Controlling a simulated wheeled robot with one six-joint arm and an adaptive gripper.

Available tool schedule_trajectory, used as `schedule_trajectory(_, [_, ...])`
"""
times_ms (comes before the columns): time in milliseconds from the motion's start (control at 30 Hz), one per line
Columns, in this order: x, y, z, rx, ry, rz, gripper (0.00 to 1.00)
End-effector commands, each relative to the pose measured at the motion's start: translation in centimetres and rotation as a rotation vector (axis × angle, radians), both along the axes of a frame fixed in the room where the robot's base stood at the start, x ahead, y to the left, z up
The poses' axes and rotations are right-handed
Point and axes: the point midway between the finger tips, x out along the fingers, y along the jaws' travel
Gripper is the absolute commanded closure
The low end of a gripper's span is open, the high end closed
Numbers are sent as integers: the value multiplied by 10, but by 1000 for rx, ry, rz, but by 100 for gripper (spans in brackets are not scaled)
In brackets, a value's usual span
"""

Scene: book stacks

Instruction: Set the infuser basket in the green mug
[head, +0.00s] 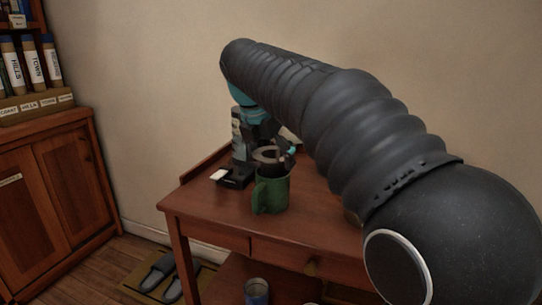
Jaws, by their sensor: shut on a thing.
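The green mug (272,195) stands upright near the front edge of a wooden table, with its handle toward the left front. The infuser basket (268,156) is a dark basket with a pale ring-like rim, right over the mug's mouth. Its lower part seems to be at or inside the mug's opening; how deep it sits cannot be told. My gripper (285,152) is shut on the infuser basket at its rim, just above the mug. My arm comes in from the right and covers much of the table behind.
A dark stand with a white pad (219,175) and a labelled canister (238,135) are left of the mug. The wooden table (210,206) has bare room at its front left. Slippers (160,272) lie on a floor mat, and a cabinet (50,190) stands at left.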

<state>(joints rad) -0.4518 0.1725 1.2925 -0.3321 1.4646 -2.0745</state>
Motion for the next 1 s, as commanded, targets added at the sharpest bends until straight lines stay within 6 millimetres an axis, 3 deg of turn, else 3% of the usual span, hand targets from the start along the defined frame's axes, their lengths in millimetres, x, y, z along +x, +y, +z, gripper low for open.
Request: schedule_trajectory(1000, [0, 0, -21, 0, 0, 0, 45])
